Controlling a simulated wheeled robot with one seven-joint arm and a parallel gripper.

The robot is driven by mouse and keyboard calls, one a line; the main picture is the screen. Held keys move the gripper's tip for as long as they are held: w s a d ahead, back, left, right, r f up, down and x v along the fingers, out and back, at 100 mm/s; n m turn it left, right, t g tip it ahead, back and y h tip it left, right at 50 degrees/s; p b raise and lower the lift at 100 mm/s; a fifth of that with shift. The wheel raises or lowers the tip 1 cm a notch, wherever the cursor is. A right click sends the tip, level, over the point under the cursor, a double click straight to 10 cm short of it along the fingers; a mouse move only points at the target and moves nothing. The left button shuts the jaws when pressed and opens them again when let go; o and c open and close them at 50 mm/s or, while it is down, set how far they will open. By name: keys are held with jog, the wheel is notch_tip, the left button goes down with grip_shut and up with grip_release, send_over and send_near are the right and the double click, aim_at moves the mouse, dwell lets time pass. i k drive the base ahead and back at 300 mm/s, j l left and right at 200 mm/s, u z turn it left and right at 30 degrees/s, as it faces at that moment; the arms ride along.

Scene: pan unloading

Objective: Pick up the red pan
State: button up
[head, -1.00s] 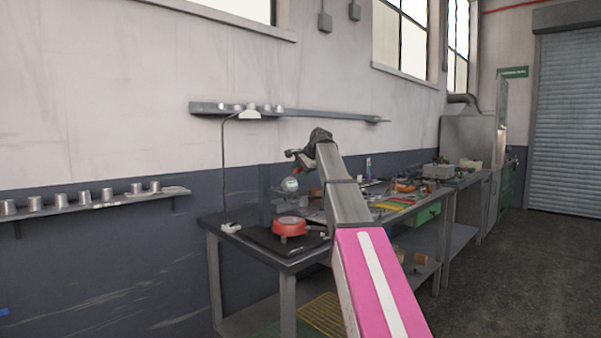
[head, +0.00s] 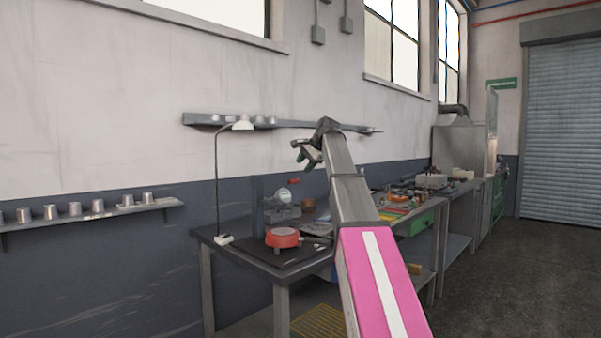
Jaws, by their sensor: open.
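The red pan (head: 283,238) sits on a dark mat at the near left end of the workbench (head: 258,263). It is round and red, and its handle cannot be made out clearly. My gripper (head: 303,158) is at the end of my raised arm, above the bench and up and slightly right of the pan in the picture. It is open, with nothing seen between its fingers, and is well apart from the pan. My arm hides part of the bench to the right.
A desk lamp (head: 217,185) stands left of the pan. A grey device with a round dial (head: 281,196) stands just behind it. Tools and a green drawer (head: 415,224) are further right. Wall shelves (head: 90,215) hold several metal cups. Open floor (head: 520,285) lies at the right.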

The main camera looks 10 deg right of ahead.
aim_at(282, 237)
jog(key=k, duration=1)
